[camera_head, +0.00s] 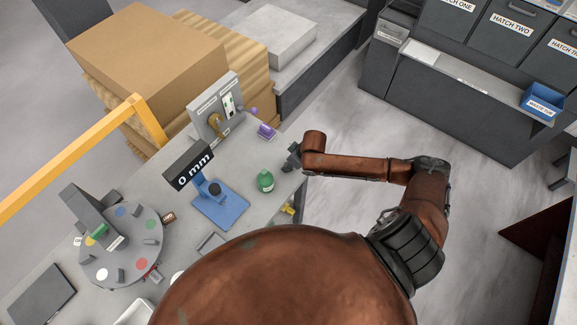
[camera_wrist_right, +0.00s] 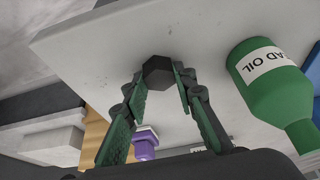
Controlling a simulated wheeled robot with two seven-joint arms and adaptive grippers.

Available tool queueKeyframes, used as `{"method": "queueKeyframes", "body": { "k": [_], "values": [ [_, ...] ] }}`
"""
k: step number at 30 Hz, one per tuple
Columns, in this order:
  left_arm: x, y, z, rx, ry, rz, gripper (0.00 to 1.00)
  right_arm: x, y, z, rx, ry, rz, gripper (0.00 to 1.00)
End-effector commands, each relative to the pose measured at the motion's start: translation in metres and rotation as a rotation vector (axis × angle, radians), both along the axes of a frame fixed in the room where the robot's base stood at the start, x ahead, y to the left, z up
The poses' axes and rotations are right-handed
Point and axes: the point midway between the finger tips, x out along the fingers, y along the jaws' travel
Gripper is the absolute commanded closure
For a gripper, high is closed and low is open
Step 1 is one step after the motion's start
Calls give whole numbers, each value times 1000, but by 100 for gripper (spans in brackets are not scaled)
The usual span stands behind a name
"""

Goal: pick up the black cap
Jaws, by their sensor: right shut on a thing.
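The black cap (camera_wrist_right: 158,70) shows in the right wrist view as a dark, many-sided piece between the fingertips of my right gripper (camera_wrist_right: 159,76). The gripper is shut on it, with one finger on each side. In the head view my right gripper (camera_head: 292,158) is at the right edge of the grey slab, just above and right of a green bottle; the cap cannot be made out there. My left gripper is not in view.
The green oil bottle (camera_head: 265,181) stands close to my right gripper, and also shows in the wrist view (camera_wrist_right: 272,85). A purple piece (camera_head: 266,131) is nearby. A blue gauge stand (camera_head: 222,207) and a round turntable (camera_head: 122,250) are further left. Open floor lies right of the slab.

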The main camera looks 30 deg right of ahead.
Motion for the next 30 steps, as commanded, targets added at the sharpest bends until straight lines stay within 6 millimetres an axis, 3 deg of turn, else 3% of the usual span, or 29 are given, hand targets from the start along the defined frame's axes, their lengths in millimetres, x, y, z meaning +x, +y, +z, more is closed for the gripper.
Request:
{"method": "queueKeyframes", "body": {
  "k": [8,14,21,30],
  "values": [
    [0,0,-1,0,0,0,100,0,0,6,0,-1,0,84],
    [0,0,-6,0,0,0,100,0,1,35,0,-3,1,84],
    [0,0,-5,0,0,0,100,-41,29,91,0,-3,5,84],
    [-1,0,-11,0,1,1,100,-97,67,120,2,0,3,84]
  ]
}}
